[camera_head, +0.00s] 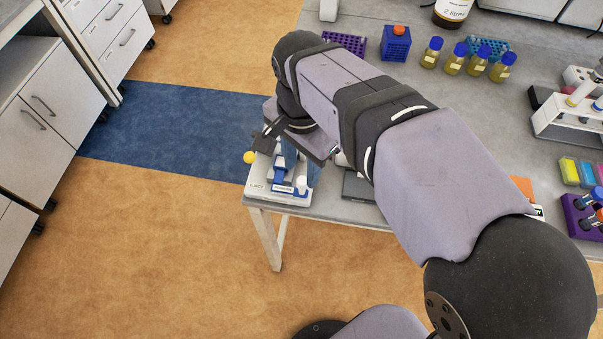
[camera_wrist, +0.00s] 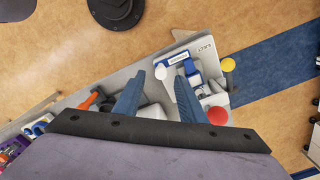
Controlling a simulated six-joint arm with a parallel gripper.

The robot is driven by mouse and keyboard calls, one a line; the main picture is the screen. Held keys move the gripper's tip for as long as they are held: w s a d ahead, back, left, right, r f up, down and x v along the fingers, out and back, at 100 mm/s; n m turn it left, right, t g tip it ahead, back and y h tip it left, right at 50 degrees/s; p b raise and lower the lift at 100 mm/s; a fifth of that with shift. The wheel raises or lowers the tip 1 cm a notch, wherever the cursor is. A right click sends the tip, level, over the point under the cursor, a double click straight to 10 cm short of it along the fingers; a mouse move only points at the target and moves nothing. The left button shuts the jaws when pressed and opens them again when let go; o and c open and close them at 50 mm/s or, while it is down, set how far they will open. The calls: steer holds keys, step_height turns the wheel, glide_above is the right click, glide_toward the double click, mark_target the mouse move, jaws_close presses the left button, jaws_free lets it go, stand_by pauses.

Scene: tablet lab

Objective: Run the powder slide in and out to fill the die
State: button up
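The tablet press, with a white base (camera_head: 268,190) and blue parts, stands at the table's near left corner; its base also shows in the wrist view (camera_wrist: 204,46). A blue and white piece with a label (camera_wrist: 178,59), which looks like the powder slide, lies across the base. A white round knob (camera_wrist: 160,72) is at its left end. My gripper (camera_wrist: 159,78) is open, its two blue fingers pointing down over the press. In the wrist picture the knob appears between the fingertips; I cannot tell whether they touch it. My wrist hides part of the press in the head view.
A yellow ball (camera_head: 250,157) sticks out at the press's left side. A red ball (camera_wrist: 218,116) is close to the right finger. The grey table (camera_head: 480,120) carries a purple rack (camera_head: 344,43), several yellow bottles and other racks farther off. The table edge is close by.

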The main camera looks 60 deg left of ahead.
steer(key=shift+r, duration=1.1)
steer(key=w+d+f+m, duration=0.1)
steer(key=w+d+f, duration=0.1)
steer(key=w+d, duration=0.75)
steer(key=w+d+f, duration=0.3)
steer(key=w+d, duration=0.5)
steer(key=d, duration=0.2)
steer(key=s+d+f, duration=0.2)
steer(key=d+f, duration=0.1)
steer(key=d, duration=0.9)
steer(key=s+d+f+m, duration=0.1)
steer(key=d+f, duration=0.3)
steer(key=d, duration=0.9)
steer(key=shift+s, duration=0.5)
